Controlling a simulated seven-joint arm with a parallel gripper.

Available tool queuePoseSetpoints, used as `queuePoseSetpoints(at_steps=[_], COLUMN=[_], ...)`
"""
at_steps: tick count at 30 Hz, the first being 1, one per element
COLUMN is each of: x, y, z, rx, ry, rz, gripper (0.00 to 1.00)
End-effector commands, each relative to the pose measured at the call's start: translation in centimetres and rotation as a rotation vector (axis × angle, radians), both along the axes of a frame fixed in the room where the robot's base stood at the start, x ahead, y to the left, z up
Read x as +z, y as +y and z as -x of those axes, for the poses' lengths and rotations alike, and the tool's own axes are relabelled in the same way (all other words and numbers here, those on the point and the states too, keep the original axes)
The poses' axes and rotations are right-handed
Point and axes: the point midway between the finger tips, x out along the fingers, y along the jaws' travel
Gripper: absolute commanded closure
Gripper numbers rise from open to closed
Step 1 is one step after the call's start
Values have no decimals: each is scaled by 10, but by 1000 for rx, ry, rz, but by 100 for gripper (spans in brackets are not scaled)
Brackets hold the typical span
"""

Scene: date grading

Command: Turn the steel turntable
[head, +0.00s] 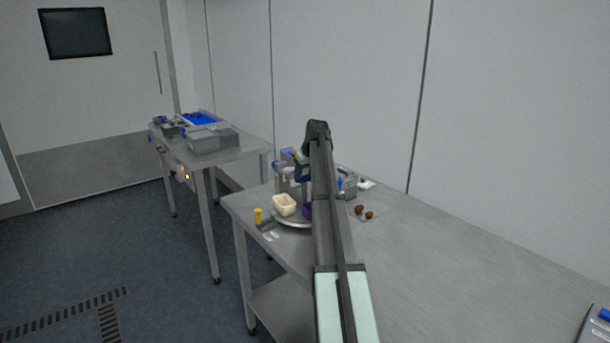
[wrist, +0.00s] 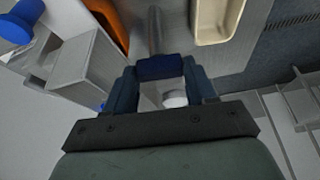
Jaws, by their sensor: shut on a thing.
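The steel turntable (head: 290,223) is a round plate near the left end of the steel table, partly hidden behind my arm. A cream square tub (head: 284,205) stands on it and also shows in the wrist view (wrist: 212,25). A purple thing (head: 307,211) shows beside my arm. My gripper (wrist: 160,82) is shut on a dark blue grip (wrist: 158,67) at the end of a steel rod (wrist: 155,28). Where the rod joins the turntable is not clear.
A yellow-topped item (head: 258,216) stands at the table's left edge. Brown dates (head: 360,209) lie right of my arm. Grey blocks with blue parts (wrist: 88,65) and an orange thing (wrist: 108,24) are close to my gripper.

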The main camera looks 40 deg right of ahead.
Motion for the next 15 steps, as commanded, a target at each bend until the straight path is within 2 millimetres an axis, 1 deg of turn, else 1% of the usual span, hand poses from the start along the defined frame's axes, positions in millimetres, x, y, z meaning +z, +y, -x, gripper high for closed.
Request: queuePoseSetpoints(at_steps=[1, 2, 12, 15], x=[0, 0, 0, 0], y=[0, 0, 0, 0], z=[0, 0, 0, 0], rx=[0, 0, 0, 0], ry=[0, 0, 0, 0], rz=[0, 0, 0, 0], gripper=[56, 59, 92, 100])
